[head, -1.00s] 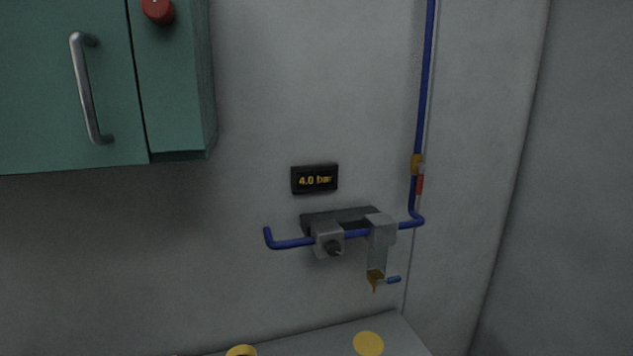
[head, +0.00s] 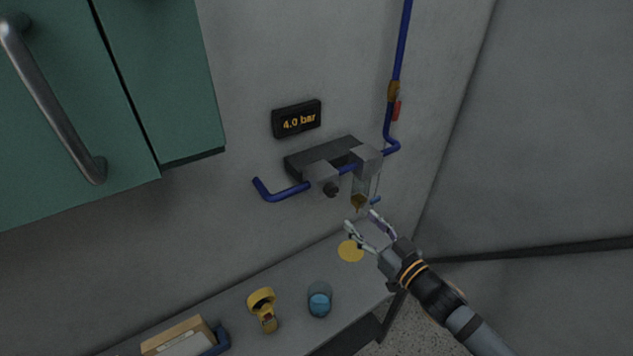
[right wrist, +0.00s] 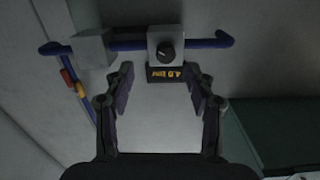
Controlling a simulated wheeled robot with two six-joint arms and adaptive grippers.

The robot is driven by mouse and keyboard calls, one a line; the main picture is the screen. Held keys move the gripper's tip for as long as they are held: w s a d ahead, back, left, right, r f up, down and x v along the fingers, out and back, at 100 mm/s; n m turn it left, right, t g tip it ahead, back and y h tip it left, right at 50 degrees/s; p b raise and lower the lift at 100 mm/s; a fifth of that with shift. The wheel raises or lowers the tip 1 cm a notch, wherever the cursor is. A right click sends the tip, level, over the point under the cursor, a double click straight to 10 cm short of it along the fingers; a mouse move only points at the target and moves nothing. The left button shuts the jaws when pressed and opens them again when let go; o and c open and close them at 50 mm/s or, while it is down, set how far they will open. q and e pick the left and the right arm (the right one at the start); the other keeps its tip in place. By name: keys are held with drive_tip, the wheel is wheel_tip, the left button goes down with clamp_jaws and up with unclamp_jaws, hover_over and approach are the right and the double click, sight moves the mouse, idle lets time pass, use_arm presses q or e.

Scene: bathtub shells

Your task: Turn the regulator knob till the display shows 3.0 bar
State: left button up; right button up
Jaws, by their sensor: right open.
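The display (head: 296,119) on the wall reads 4.0 bar. The regulator knob (head: 331,190) is small and dark, on a grey block on the blue pipe below the display. In the right wrist view the knob (right wrist: 165,53) faces the camera with a pale mark on it, and the display (right wrist: 166,74) shows upside down beneath it. My right gripper (head: 361,222) is open and empty, below and to the right of the knob, apart from it. In the right wrist view its fingers (right wrist: 161,90) are spread, with the knob beyond the tips. My left gripper is not in view.
A clear filter bowl (head: 366,187) with a brass drain hangs right of the knob. A bench (head: 285,283) below holds a yellow gauge-like tool (head: 263,308), a cup with blue contents (head: 319,299) and a box (head: 178,338). A green cabinet (head: 170,75) is upper left.

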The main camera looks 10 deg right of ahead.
sight(334, 194)
drive_tip(key=shift+t, duration=0.3)
drive_tip(key=b+x, duration=0.1)
drive_tip(key=b, duration=0.2)
drive_tip(key=b+x, duration=0.2)
drive_tip(key=b, duration=0.1)
drive_tip(key=a+r+b+x, duration=0.1)
drive_tip(key=b+x, duration=0.1)
drive_tip(key=b, duration=0.1)
drive_tip(key=x, duration=0.4)
drive_tip(key=shift+r+p, duration=0.35)
drive_tip(key=shift+p, duration=0.05)
drive_tip(key=shift+w+a+f, duration=0.1)
drive_tip(key=shift+w+a, duration=0.1)
drive_tip(key=shift+w, duration=0.3)
drive_tip(key=shift+d, duration=0.1)
drive_tip(key=shift+c, duration=0.2)
